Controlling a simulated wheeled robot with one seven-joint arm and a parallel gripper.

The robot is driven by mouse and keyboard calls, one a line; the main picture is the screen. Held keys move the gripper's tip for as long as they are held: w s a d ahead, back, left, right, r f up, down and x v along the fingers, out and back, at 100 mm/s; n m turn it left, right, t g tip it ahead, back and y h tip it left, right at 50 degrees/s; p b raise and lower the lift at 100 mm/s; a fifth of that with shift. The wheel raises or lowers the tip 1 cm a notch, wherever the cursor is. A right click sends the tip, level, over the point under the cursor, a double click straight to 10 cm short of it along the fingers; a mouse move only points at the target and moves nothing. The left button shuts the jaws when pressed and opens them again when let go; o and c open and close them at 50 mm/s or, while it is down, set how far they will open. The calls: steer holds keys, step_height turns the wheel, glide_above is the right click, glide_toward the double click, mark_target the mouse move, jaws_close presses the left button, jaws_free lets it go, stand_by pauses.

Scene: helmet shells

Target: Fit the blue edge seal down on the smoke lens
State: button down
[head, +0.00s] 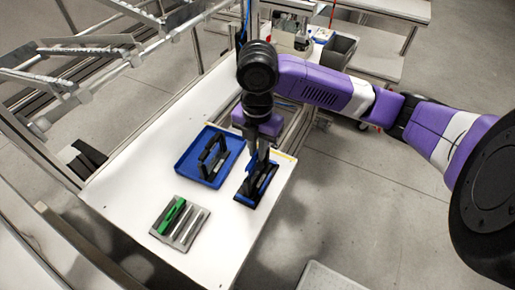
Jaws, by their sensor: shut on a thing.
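My gripper (257,160) points down over a dark stand (247,201) near the right edge of the white table. It is shut on a narrow blue piece, which looks like the blue edge seal (251,168). The seal is at the top of the stand, low over it. Whether it touches what is below, I cannot tell. The smoke lens seems to be the dark upright piece in this stand, but the gripper and its small size hide its outline.
A blue tray (183,167) with a black handled frame (212,158) lies left of the stand. A grey tray (160,228) in front holds a green strip (172,216) and silver bars. The table's front end is bare. A metal rack (110,50) stands at the left.

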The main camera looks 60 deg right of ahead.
steer(key=shift+f+b, duration=1.1)
steer(key=shift+f, duration=0.2)
steer(key=c, duration=1.3)
jaws_free()
steer(key=shift+c, duration=0.2)
step_height(320, 180, up, 8)
steer(key=shift+f, duration=0.1)
steer(key=shift+s, duration=0.15)
